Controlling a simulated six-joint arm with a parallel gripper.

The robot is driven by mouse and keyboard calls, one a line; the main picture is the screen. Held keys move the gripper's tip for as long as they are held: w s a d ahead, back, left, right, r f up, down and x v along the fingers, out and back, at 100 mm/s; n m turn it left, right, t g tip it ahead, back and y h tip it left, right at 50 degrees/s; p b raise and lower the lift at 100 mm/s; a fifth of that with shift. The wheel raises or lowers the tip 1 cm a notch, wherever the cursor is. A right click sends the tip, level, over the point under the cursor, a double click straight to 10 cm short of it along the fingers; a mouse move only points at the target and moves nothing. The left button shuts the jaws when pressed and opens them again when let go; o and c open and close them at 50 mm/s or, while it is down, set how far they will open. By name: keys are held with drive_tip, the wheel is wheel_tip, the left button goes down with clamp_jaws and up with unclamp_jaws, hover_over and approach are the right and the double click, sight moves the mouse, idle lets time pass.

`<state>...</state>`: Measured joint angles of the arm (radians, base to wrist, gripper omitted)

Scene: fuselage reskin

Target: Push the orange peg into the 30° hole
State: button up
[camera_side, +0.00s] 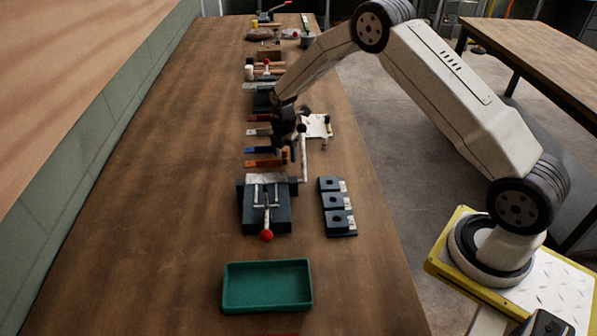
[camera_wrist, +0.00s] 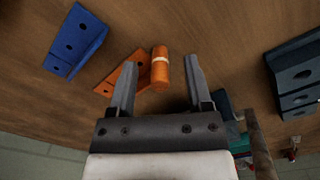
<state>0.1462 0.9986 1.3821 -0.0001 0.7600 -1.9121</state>
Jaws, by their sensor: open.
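The orange peg (camera_wrist: 160,72) has a pale band and shows between the two fingers of my gripper (camera_wrist: 160,62) in the wrist view. The fingers are open, with a gap on each side of the peg. Three dark blocks with holes (camera_side: 337,207) stand in a row to the right, with white labels too small to read. Part of a dark block with holes (camera_wrist: 298,75) shows at the right of the wrist view.
An orange bracket (camera_wrist: 122,77) lies close to the peg and left finger, with a blue bracket (camera_wrist: 75,42) farther left. A dark vise-like fixture with a red knob (camera_side: 265,207) and a green tray (camera_side: 267,286) stand nearer the camera. The left side of the bench is clear.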

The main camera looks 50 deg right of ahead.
sight(285, 150)
clamp_jaws()
drive_tip(key=shift+r, duration=0.1)
idle(0.4)
wheel_tip(285, 150, up, 18)
idle(0.7)
drive_tip(key=shift+s+a, duration=0.1)
idle(0.5)
